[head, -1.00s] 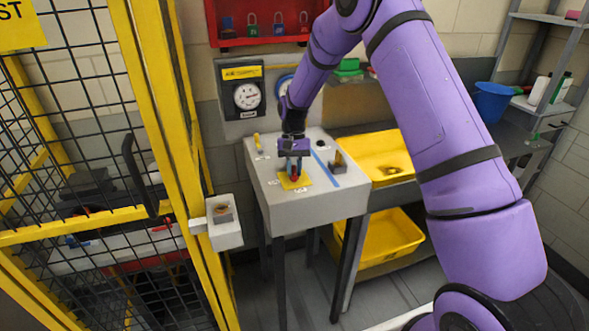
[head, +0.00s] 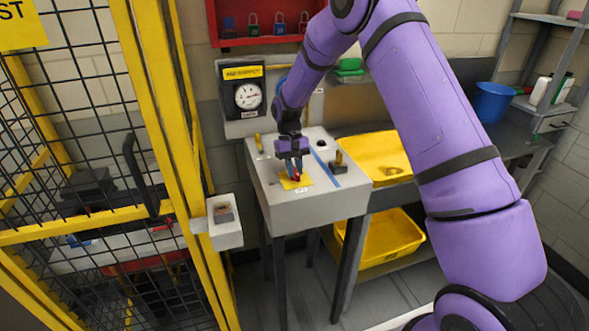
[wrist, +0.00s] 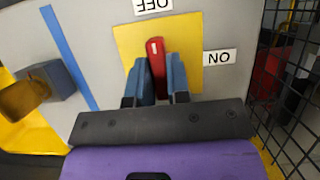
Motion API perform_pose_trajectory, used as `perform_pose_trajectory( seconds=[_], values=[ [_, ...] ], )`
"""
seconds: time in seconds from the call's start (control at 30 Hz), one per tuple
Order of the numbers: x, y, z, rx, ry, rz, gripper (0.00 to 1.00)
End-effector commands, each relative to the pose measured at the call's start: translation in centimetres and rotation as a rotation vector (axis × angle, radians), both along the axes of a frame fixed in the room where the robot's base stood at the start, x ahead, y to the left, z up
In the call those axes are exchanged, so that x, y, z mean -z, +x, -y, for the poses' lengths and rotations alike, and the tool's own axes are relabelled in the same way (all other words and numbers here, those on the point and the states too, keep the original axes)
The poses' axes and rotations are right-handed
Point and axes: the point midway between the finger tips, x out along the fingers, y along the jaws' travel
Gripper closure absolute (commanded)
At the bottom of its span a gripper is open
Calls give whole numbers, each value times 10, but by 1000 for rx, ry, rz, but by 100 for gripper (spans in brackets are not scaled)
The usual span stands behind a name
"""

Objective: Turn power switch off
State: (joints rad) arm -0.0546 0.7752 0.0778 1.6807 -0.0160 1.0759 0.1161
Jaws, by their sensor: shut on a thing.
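The power switch has a red handle (wrist: 156,66) on a yellow square plate (wrist: 190,50), set in the top of a grey console (head: 270,210). An OFF label (wrist: 152,6) lies beyond the plate and an ON label (wrist: 219,57) lies at its right in the wrist view. The handle's free end points roughly toward the OFF label. My gripper (wrist: 157,68) has its blue fingers on both sides of the handle and is shut on it. In the head view my gripper (head: 296,174) is low over the plate and hides part of the switch.
A blue strip (wrist: 68,55) and a block with a brass-coloured part (wrist: 55,80) are beside the switch. A yellow mesh fence (head: 175,180) with a grey box (head: 225,233) stands left. A yellow tray (head: 375,150) is right of the console.

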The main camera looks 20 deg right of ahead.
Motion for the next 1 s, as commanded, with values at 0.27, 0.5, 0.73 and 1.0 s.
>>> perform_pose_trajectory(
  seconds=[0.27, 0.5, 0.73, 1.0],
  values=[
    [5, -4, 0, -1, -1, -13, 57],
    [1, -1, 0, 0, 0, -6, 57],
    [-25, 10, 0, 0, 0, -2, 57],
    [-71, 29, -1, 0, -1, -5, 57]
  ],
)
